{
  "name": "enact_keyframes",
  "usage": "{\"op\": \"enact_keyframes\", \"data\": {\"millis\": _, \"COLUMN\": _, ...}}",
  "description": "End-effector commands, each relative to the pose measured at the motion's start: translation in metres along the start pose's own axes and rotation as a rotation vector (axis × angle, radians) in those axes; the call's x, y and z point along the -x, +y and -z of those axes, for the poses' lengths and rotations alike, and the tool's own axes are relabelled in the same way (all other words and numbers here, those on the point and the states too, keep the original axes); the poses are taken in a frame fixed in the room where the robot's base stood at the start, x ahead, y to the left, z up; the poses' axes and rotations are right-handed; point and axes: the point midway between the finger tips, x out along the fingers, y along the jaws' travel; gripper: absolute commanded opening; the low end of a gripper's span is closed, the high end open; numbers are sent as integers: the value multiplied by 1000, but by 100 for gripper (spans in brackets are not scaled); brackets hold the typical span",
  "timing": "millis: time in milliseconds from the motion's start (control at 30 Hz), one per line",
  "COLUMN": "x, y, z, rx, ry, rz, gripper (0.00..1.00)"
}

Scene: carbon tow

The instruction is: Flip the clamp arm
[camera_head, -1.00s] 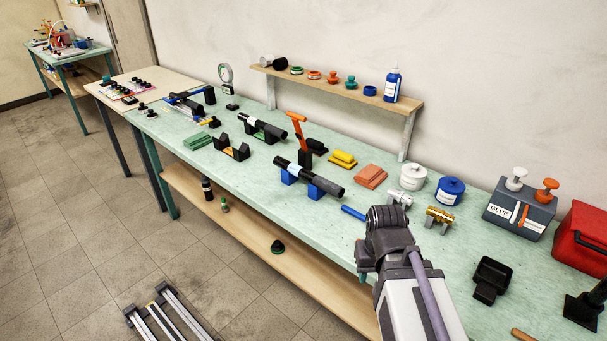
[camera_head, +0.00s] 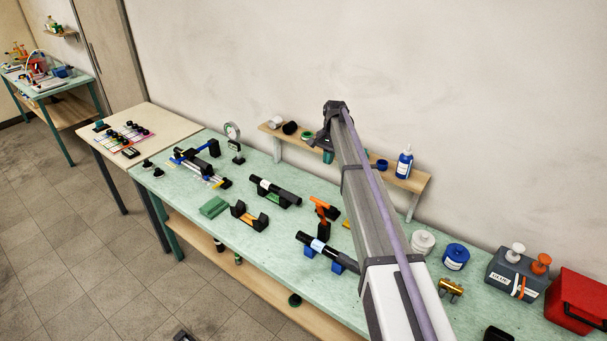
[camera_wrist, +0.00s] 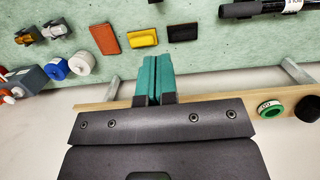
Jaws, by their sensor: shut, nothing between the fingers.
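The clamp (camera_head: 322,212) stands on the bench in the head view, with an orange arm raised over a black base. It appears left of my arm and is not clearly visible in the wrist view. My gripper (camera_wrist: 157,62) has teal fingers pressed together with nothing between them. In the head view my arm reaches up towards the wall, and my gripper end is by the shelf, apart from the clamp.
The wall shelf (camera_head: 420,180) holds a blue bottle (camera_head: 404,162) and several small parts; my arm hides some. A black tube (camera_head: 318,246) lies on blue supports in front of the clamp.

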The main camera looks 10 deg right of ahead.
Motion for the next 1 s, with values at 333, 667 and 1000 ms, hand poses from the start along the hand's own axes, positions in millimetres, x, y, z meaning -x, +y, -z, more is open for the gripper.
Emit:
{"op": "enact_keyframes", "data": {"millis": 333, "x": -23, "y": 3, "z": -3, "rx": -21, "ry": 0, "rz": -1, "gripper": 0}}
{"op": "enact_keyframes", "data": {"millis": 667, "x": -95, "y": 4, "z": -2, "rx": -19, "ry": 1, "rz": -1, "gripper": 0}}
{"op": "enact_keyframes", "data": {"millis": 1000, "x": -128, "y": 4, "z": -33, "rx": -19, "ry": 0, "rz": -1, "gripper": 0}}
